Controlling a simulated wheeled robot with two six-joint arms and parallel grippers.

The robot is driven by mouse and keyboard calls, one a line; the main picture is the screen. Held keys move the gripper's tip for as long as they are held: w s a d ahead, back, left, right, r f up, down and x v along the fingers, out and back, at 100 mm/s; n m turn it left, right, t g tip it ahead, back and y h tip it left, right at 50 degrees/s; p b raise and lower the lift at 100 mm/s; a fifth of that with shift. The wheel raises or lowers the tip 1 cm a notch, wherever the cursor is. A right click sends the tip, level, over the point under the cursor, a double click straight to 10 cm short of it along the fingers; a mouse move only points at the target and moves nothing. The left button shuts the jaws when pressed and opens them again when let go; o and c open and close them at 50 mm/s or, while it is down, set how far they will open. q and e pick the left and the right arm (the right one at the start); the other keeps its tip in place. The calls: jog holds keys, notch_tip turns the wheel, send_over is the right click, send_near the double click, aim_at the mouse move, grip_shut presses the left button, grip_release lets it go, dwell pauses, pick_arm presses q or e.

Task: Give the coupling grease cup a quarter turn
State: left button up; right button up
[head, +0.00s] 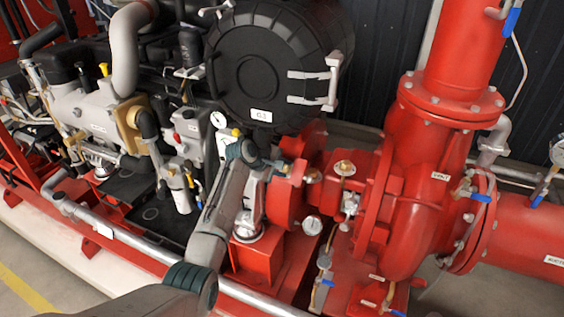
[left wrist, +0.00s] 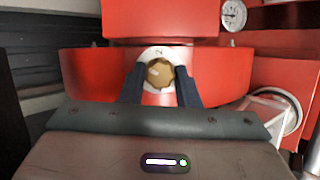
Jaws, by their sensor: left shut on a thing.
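The coupling grease cup (left wrist: 160,74) is a brass, scalloped knob on a white round plate, which is set in a red housing (left wrist: 85,75) in the left wrist view. My left gripper (left wrist: 160,82) has its two dark fingers on either side of the knob and is shut on it. In the head view my left gripper (head: 282,166) reaches rightward to the red coupling guard (head: 284,200), and the cup cannot be made out there. My right gripper is in neither view.
The red pump casing (head: 415,200) stands to the right, with blue-handled valves. A black round housing (head: 262,80) rises above my left gripper. The engine (head: 95,115) is at the left. A grey pipe (head: 130,245) runs along the front. A gauge (left wrist: 233,15) sits above right of the cup.

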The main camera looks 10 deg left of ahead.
pick_arm(q)
jog(key=m, duration=0.1)
jog(key=m+p, duration=0.1)
jog(key=shift+r+m+g+p, duration=0.2)
jog(key=shift+m+g+p, duration=0.1)
jog(key=shift+g, duration=0.1)
jog(key=shift+d+f+m+g+y+p, duration=0.1)
jog(key=shift+m+g+y+p, duration=0.2)
jog(key=shift+m+y+p, duration=0.7)
jog(key=shift+w+m+h, duration=0.1)
jog(key=shift+m+h, duration=0.2)
jog(key=shift+m, duration=0.1)
jog(key=o, duration=1)
jog(key=shift+b, duration=0.3)
